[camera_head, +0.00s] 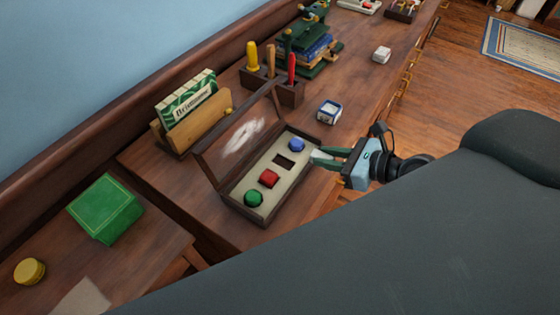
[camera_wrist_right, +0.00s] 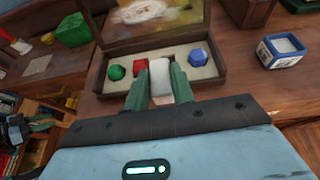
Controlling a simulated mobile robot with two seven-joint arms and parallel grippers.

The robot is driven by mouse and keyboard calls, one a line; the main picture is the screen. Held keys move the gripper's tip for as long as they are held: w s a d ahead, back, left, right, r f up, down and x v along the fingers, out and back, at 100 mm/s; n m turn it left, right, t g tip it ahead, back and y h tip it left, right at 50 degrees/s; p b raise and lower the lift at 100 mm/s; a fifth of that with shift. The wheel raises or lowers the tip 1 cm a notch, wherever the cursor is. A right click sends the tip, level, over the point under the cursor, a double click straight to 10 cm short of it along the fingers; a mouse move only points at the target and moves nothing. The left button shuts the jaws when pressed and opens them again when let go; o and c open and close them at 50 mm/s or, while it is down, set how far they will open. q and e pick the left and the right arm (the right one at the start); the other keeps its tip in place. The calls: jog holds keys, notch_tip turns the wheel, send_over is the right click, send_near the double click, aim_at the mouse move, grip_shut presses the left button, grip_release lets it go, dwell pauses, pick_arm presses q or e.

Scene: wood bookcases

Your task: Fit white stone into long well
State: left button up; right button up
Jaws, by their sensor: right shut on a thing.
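The white stone (camera_wrist_right: 160,78) is a pale, elongated block with rounded corners. My right gripper (camera_wrist_right: 159,88) is shut on it, with a green finger on each side. In the head view the stone (camera_head: 319,154) is at the right long side of the open wooden box (camera_head: 264,217), beside the empty dark rectangular well (camera_head: 284,161). That well lies between the blue stone (camera_head: 296,145) and the red stone (camera_head: 268,178). A green stone (camera_head: 253,198) sits at the near end. In the wrist view my gripper and the white stone hide the well. What seems my left gripper (camera_wrist_right: 40,126) shows small at the left edge.
The box's lid (camera_head: 240,135) stands open on its left side. A small blue-and-white box (camera_head: 329,112) stands beyond it. A tool holder (camera_head: 285,92) and a card stand (camera_head: 192,120) are behind. A green box (camera_head: 105,208) sits on the nearer surface.

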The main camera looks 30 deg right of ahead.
pick_arm(q)
jog(key=shift+s+d+f+b, duration=0.3)
jog(key=shift+s+f+b, duration=0.25)
jog(key=shift+f, duration=0.3)
pick_arm(e)
jog(key=s+d+f, duration=0.1)
jog(key=d+f, duration=0.3)
jog(key=d, duration=0.2)
jog(key=shift+s+m+t, duration=0.3)
jog(key=p, duration=0.2)
send_over(288, 166)
jog(key=shift+s+d+f, duration=0.35)
jog(key=shift+d+f, duration=0.05)
jog(key=shift+f, duration=0.15)
jog(key=shift+w+a+f, duration=0.15)
jog(key=shift+w+a, duration=0.2)
jog(key=shift+a, duration=0.1)
jog(key=shift+f+b, duration=0.7)
jog(key=shift+f, duration=1.15)
pick_arm(q)
jog(key=shift+w+a+r, duration=0.1)
jog(key=shift+a+r, duration=0.05)
jog(key=shift+r, duration=0.1)
pick_arm(e)
jog(key=shift+r, duration=0.1)
